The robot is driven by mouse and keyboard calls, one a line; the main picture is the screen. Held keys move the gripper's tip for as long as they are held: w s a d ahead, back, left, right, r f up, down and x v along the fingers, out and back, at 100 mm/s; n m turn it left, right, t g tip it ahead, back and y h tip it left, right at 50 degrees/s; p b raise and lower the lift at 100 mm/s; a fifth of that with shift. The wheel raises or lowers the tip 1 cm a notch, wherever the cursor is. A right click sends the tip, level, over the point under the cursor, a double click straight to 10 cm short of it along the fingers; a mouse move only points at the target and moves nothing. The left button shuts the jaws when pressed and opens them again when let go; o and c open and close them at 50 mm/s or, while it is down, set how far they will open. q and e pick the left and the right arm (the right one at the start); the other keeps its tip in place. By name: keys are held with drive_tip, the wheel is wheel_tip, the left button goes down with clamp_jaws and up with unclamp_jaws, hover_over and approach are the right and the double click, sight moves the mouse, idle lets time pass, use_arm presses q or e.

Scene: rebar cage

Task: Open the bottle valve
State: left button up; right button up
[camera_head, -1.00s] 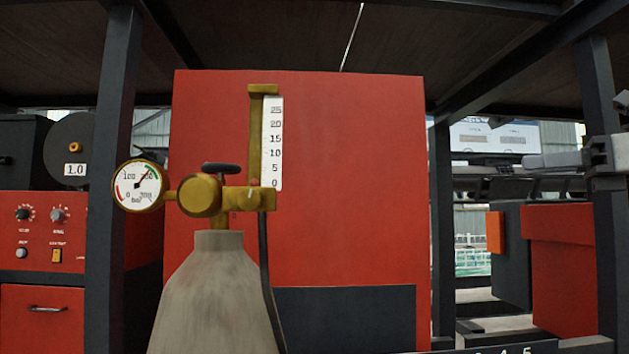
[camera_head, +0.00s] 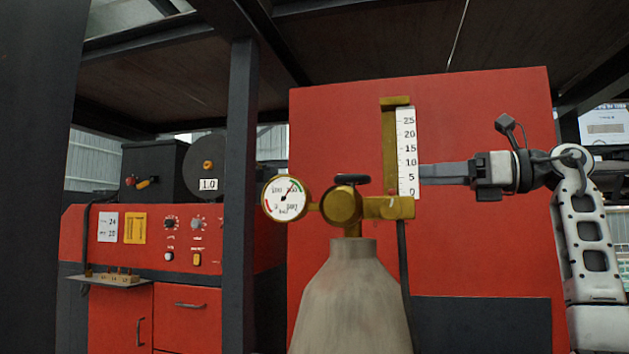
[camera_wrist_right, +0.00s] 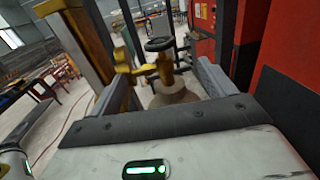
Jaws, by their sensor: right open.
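The grey gas bottle (camera_head: 352,300) stands upright in the middle of the head view. On its neck sits a brass valve body (camera_head: 345,206) with a black handwheel (camera_head: 350,179) on top. A round pressure gauge (camera_head: 284,199) is on its left side. A brass flow meter with a white scale (camera_head: 406,150) rises on its right side. My right gripper (camera_head: 428,174) comes in from the right, beside the scale and apart from the handwheel. In the right wrist view its fingers are open, with the handwheel (camera_wrist_right: 159,44) and bottle (camera_wrist_right: 177,92) beyond them. My left gripper is out of view.
A red panel (camera_head: 480,230) stands behind the bottle. A dark post (camera_head: 240,190) and a red control cabinet (camera_head: 120,240) stand at the left. A dark hose (camera_head: 403,265) hangs down beside the bottle's right side.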

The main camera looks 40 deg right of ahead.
sight(345, 180)
drive_tip(key=p+x, duration=0.2)
drive_tip(key=x, duration=1.3)
drive_tip(key=shift+w+a, duration=0.2)
drive_tip(key=shift+a, duration=0.05)
drive_tip(key=c, duration=1)
